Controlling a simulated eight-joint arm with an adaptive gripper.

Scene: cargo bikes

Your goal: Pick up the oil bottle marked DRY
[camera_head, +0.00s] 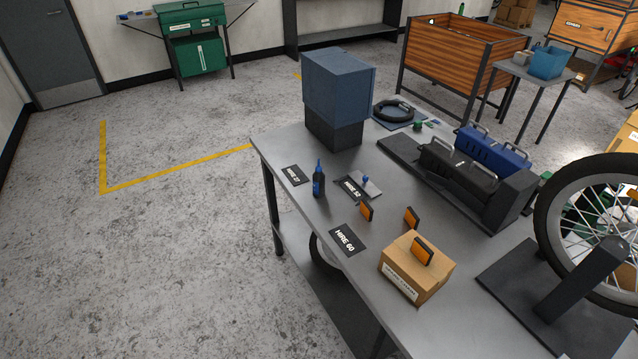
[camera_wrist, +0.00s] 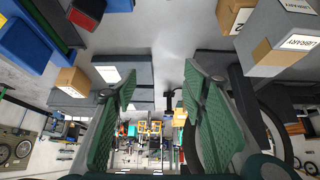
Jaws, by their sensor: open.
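In the head view a small dark bottle with a blue label and blue top (camera_head: 318,182) stands upright near the left edge of the grey workbench (camera_head: 300,225). Its marking is too small to read, so I cannot tell whether it says DRY. A small blue-topped item (camera_head: 365,180) stands behind it by the HIRE 52 card; its lower part is unclear. My gripper (camera_wrist: 160,80) shows only in the wrist view, its green-lined fingers wide apart with nothing between them. It is away from the bottle, which I cannot make out in the wrist view.
Black and blue cases (camera_head: 457,168) and a wheel (camera_head: 596,232) occupy the right. Floor left is clear.

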